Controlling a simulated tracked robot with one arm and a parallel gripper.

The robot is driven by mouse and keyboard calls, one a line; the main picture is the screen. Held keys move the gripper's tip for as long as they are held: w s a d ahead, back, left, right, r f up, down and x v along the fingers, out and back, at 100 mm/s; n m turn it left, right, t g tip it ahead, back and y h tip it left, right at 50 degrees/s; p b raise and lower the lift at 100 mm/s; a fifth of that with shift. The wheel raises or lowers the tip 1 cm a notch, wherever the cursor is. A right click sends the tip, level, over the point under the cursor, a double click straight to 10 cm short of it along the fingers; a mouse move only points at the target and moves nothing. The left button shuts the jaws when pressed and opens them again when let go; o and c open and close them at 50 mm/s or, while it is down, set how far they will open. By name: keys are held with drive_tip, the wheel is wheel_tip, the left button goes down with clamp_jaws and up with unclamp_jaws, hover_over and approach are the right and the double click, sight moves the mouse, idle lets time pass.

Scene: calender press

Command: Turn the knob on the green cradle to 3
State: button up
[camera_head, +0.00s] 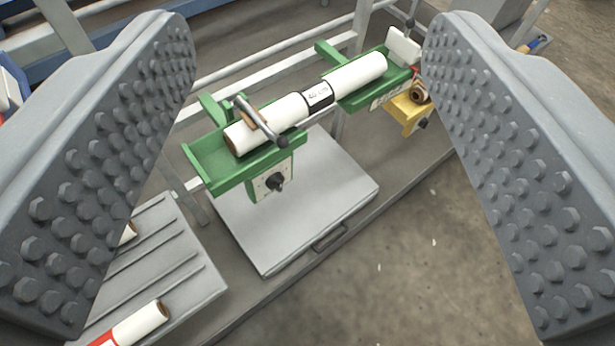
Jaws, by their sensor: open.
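The green cradle (235,172) stands in the middle of the view, with a white roll (357,74) lying in it. A black band with small print wraps the roll's middle. A dark knob (274,182) sits on a pale dial plate on the cradle's front, below its left part. The dial's numbers are too small to read, so I cannot tell the knob's setting. A metal bar with a dark end (282,141) lies across the roll above the knob. My gripper (308,50) is open and empty; its two studded jaws flank the cradle, apart from the knob.
A grey plate with a handle (330,238) lies below the cradle. A ribbed grey tray (160,255) at lower left holds white rolls. A yellow block (408,113) with a dark knob sits at right. Bare floor (400,240) shows at lower right. Rails run behind the cradle.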

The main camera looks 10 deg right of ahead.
drive_tip(key=w+d+f+n+h+p, duration=0.2)
drive_tip(key=w+d+f, duration=0.8)
drive_tip(key=w, duration=0.4)
drive_tip(key=w+d+f+n+y+p, duration=0.1)
drive_tip(key=w+d+f, duration=0.15)
drive_tip(key=f, duration=0.45)
drive_tip(key=w+d+f+n+y+p, duration=0.1)
drive_tip(key=w+d+f+n+p, duration=0.1)
drive_tip(key=w+f, duration=0.35)
drive_tip(key=n+y+p, duration=0.2)
drive_tip(key=y+p, duration=0.3)
drive_tip(key=y, duration=0.6)
approach(280, 187)
drive_tip(key=shift+g, duration=0.4)
drive_tip(key=shift+r+b+x, duration=0.15)
drive_tip(key=shift+b+x, duration=0.7)
drive_tip(key=shift+x, duration=1.4)
drive_tip(key=shift+r+b+x, duration=0.15)
drive_tip(key=shift+b+x, duration=0.7)
drive_tip(key=shift+x, duration=1.4)
drive_tip(key=shift+w+d, duration=0.1)
